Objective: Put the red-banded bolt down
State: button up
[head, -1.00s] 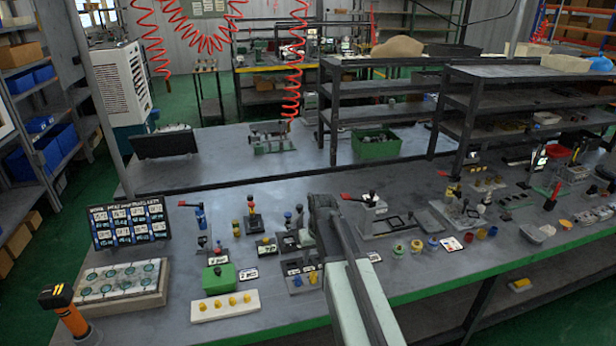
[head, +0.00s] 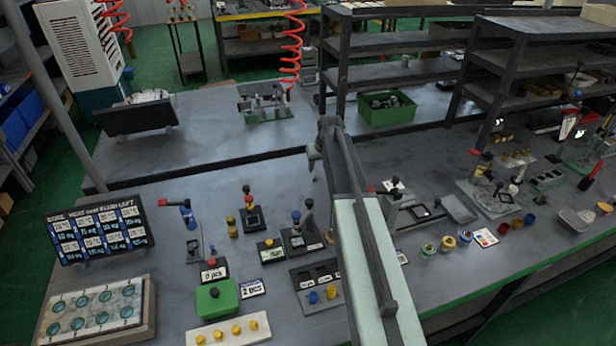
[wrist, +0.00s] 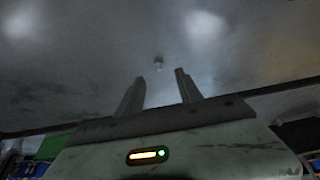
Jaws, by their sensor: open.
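My gripper (wrist: 158,76) is open in the wrist view, its two fingers apart with nothing between them. In the head view my gripper (head: 314,165) hangs over the bare middle of the workbench (head: 230,160), mostly hidden by my arm. A dark post with a red part (head: 248,197) stands on a black plate to its left. I cannot tell whether it is the red-banded bolt.
A green box (head: 216,299) and a pale block with yellow pegs (head: 228,331) stand at the front. A black-topped fixture (head: 302,238) stands below my gripper in the picture. A green crate (head: 388,112) and shelves (head: 400,73) stand behind.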

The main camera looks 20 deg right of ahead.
aim_at(315, 175)
jog(key=b+x, duration=0.7)
jog(key=x, duration=0.1)
jog(key=shift+w+d, duration=0.2)
jog(key=shift+w, duration=0.25)
jog(key=shift+r, duration=0.2)
grip_shut()
